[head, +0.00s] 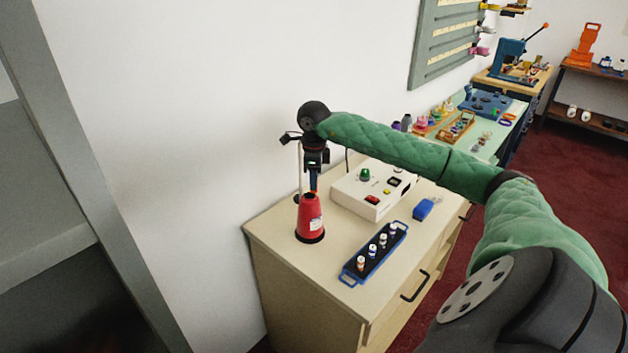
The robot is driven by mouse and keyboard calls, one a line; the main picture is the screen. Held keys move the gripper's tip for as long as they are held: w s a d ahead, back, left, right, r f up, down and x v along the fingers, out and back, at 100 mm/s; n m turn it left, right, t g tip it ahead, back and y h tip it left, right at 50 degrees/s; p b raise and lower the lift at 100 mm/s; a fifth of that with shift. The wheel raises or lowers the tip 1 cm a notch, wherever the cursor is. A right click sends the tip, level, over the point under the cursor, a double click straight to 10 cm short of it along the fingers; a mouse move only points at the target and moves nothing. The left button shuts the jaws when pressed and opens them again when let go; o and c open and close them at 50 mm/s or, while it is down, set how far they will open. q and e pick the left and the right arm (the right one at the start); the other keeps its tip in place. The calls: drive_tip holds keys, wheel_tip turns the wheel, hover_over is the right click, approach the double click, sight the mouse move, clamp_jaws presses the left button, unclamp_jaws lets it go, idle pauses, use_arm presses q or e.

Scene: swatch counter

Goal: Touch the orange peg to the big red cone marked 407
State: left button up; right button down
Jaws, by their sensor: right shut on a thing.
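The big red cone (309,226) stands upright on the cabinet top near the wall. It has a dark base and a white label too small to read. My right gripper (314,184) points down right above the cone's top. It is shut on a small orange-red piece, seemingly the orange peg, of which little shows between the blue fingertips and the cone. I cannot tell whether the peg touches the cone. My left gripper is not in view.
A white box (352,193) with a green knob stands behind, beside a blue block (423,209). My green right arm spans above the cabinet (285,270). Its front left top is clear.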

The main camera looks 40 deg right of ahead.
drive_tip(key=shift+r+p, duration=0.5)
drive_tip(key=shift+r, duration=1.65)
